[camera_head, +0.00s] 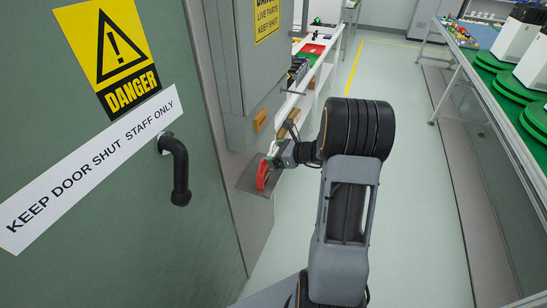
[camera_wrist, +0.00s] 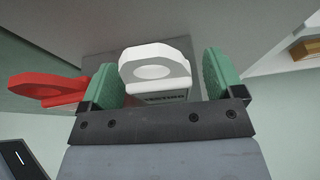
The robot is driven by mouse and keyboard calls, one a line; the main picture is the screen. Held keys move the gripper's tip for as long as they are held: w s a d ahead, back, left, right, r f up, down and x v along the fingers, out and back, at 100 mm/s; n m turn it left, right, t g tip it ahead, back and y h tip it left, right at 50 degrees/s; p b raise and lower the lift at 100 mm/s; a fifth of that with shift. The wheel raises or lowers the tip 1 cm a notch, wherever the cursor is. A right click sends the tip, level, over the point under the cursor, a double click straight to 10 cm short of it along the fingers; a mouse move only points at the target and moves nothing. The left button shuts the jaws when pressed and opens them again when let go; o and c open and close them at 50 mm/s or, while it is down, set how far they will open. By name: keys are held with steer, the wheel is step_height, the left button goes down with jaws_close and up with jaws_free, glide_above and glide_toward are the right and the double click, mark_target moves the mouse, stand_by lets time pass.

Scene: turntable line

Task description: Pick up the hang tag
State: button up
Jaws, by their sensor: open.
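In the wrist view a white tag-like piece (camera_wrist: 158,54) with an oval hole stands between the two green finger pads of my gripper (camera_wrist: 160,78). Dark lettering shows on its lower face, partly hidden by the gripper's front bar. A red piece (camera_wrist: 38,88) with a similar hole is just left of the left pad. In the head view my gripper (camera_head: 277,155) is at a small grey ledge by the cabinet, with the red piece (camera_head: 262,174) below it.
The grey ledge (camera_head: 246,182) juts from the wall beside the green door (camera_head: 110,210) with its black handle (camera_head: 180,175). Yellowish blocks (camera_head: 260,119) sit on the wall close above. A white bench (camera_head: 303,100) is behind. Open floor (camera_head: 420,190) lies right, before a long table (camera_head: 490,95).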

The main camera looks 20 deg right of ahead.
mark_target(274, 144)
steer(key=shift+c, duration=0.4)
steer(key=c, duration=0.9)
steer(key=shift+r, duration=0.15)
steer(key=shift+r, duration=0.3)
step_height(274, 144, up, 2)
steer(key=shift+r, duration=0.25)
steer(key=s+d+r, duration=0.1)
steer(key=s+r, duration=0.2)
steer(key=s, duration=0.1)
steer(key=s+d+r, duration=0.2)
steer(key=s+r, duration=0.1)
steer(key=s, duration=0.1)
steer(key=s+d+r, duration=0.2)
steer(key=s+r, duration=0.1)
steer(key=s, duration=0.2)
steer(key=shift+s+r+p, duration=0.1)
steer(key=shift+r+p, duration=0.2)
